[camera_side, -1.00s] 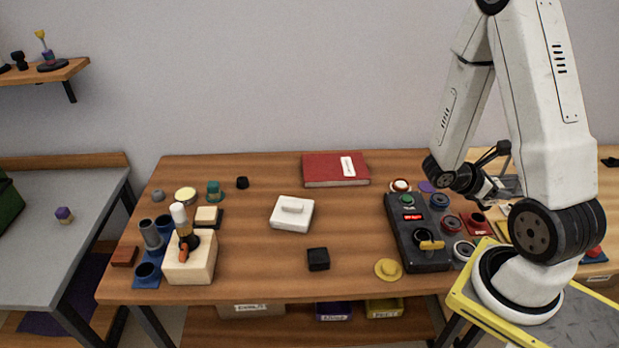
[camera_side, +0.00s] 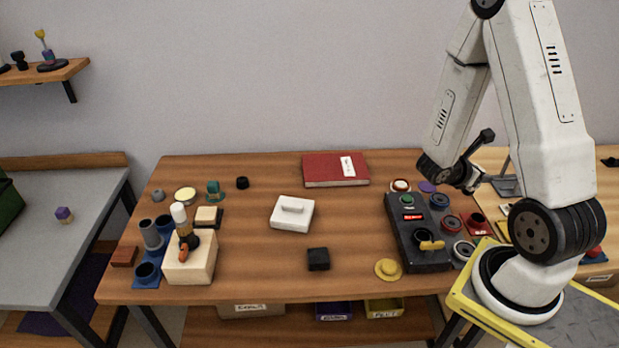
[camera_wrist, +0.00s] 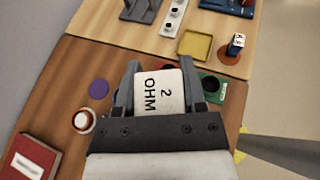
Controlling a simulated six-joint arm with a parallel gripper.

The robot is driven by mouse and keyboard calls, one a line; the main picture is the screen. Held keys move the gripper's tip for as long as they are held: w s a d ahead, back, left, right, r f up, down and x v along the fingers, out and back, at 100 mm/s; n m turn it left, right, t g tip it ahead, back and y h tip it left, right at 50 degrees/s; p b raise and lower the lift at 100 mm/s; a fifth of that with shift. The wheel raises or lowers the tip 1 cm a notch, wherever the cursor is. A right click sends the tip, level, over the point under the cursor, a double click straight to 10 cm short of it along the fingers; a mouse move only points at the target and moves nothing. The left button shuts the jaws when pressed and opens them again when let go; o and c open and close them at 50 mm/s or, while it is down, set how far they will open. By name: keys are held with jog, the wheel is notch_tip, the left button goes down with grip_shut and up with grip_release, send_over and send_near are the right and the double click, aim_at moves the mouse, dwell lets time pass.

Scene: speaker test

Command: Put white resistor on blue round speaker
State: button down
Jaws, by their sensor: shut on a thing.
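The white resistor (camera_wrist: 160,92), a block marked "2 OHM", is between the two grey fingers of my gripper (camera_wrist: 160,72) in the wrist view, shut on it from both sides. In the side view my gripper (camera_side: 473,184) is above the right part of the table, and I cannot make out the resistor there.
A purple disc (camera_wrist: 98,89), a white-and-red round thing (camera_wrist: 84,121), a red book (camera_wrist: 30,160) and a yellow tray (camera_wrist: 194,45) lie around. Mid-table holds a white lidded box (camera_side: 292,215).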

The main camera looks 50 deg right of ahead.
jog(key=shift+w+d+f, duration=1.85)
jog(key=shift+d+f, duration=0.15)
jog(key=shift+f, duration=0.05)
jog(key=shift+w+d+f, duration=1.8)
jog(key=shift+d+f, duration=0.2)
jog(key=shift+w+d+f, duration=0.2)
jog(key=shift+f, duration=1.65)
jog(key=shift+f, duration=0.15)
jog(key=shift+c, duration=0.8)
grip_release()
